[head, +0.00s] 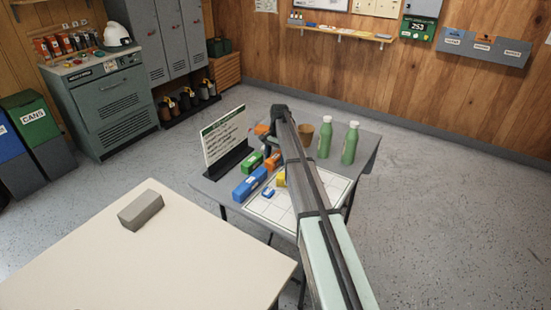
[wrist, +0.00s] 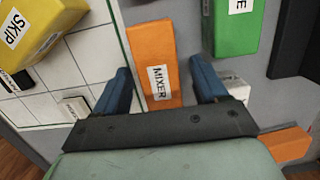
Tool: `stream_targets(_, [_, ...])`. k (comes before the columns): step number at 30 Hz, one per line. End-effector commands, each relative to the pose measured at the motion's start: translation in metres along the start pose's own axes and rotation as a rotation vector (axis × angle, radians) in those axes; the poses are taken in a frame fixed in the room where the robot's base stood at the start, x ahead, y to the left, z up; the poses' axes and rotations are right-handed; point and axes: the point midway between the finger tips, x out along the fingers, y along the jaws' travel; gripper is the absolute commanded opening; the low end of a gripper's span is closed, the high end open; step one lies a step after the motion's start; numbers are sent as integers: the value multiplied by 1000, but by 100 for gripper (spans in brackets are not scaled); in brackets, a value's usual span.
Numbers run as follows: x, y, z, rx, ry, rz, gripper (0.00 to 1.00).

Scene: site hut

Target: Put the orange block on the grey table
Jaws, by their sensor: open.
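The orange block (wrist: 153,50), labelled MIXER, lies between the two blue fingers of my gripper (wrist: 161,72) in the wrist view. My gripper is open, with a gap on each side of the block. The block's near end is partly hidden by the gripper. In the head view the orange block (head: 272,161) is on the grey table (head: 212,190), between the green block and the white grid board. My gripper (head: 266,143) is over that spot, mostly hidden behind my arm. Whether the block touches the board's edge I cannot tell.
A green block (head: 251,162), blue block (head: 250,184) and yellow block (head: 281,179) lie close by. A sign (head: 225,137) stands at the left; two green bottles (head: 350,143) stand at the right. A cream table (head: 150,265) with a grey block (head: 141,210) is nearer.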

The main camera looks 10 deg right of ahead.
Motion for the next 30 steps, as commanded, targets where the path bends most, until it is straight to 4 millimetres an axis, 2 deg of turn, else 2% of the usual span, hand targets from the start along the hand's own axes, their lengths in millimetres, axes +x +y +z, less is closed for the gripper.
stream_targets(18, [-100, -1, -1, 0, 1, -1, 72])
stream_targets(24, [-116, 0, 0, 0, 1, -1, 72])
stream_targets(30, [-119, 0, 0, 0, 0, 0, 72])
